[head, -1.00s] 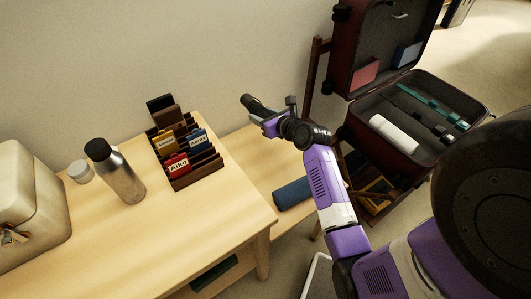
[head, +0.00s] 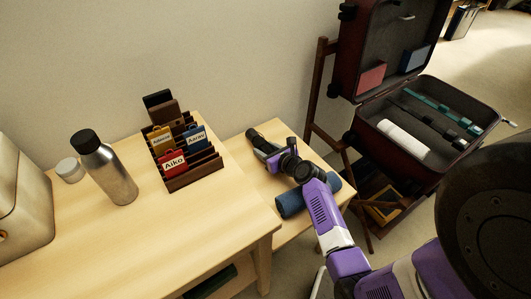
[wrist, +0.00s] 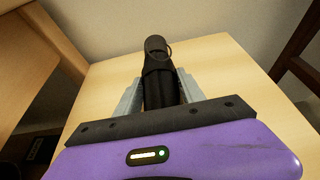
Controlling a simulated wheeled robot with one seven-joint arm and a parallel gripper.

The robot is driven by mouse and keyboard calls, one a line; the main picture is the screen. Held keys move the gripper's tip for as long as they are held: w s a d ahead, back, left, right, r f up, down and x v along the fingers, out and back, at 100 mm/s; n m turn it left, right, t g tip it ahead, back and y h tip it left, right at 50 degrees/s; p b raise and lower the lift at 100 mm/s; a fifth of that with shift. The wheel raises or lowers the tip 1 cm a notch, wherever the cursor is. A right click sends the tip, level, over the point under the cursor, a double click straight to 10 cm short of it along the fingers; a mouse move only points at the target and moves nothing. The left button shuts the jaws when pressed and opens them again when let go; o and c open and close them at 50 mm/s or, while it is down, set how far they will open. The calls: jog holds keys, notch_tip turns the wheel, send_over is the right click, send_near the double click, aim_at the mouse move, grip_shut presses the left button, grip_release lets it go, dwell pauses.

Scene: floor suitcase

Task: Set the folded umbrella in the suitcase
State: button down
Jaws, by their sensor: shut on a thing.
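The folded umbrella (wrist: 159,80) is black, with a rounded handle end and a small ring. It shows between my gripper's pale fingers in the wrist view. In the head view the umbrella (head: 254,138) sticks out past my gripper (head: 272,157), over the low wooden table. My gripper is shut on it; whether the umbrella touches the table I cannot tell. The suitcase (head: 392,161) stands open at the right, its dark red lid raised. A white cylinder (head: 403,139) and teal and black straps lie inside it.
A blue roll (head: 291,203) lies on the low table (head: 236,150) beside my arm. The higher table holds a steel bottle (head: 119,178), a white-lidded jar (head: 70,170) and a tag rack (head: 195,181). A dark wooden frame (head: 317,95) stands between low table and suitcase.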

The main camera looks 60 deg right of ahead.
jog(key=shift+f, duration=0.1)
jog(key=c, duration=0.7)
grip_release()
jog(key=shift+f, duration=0.1)
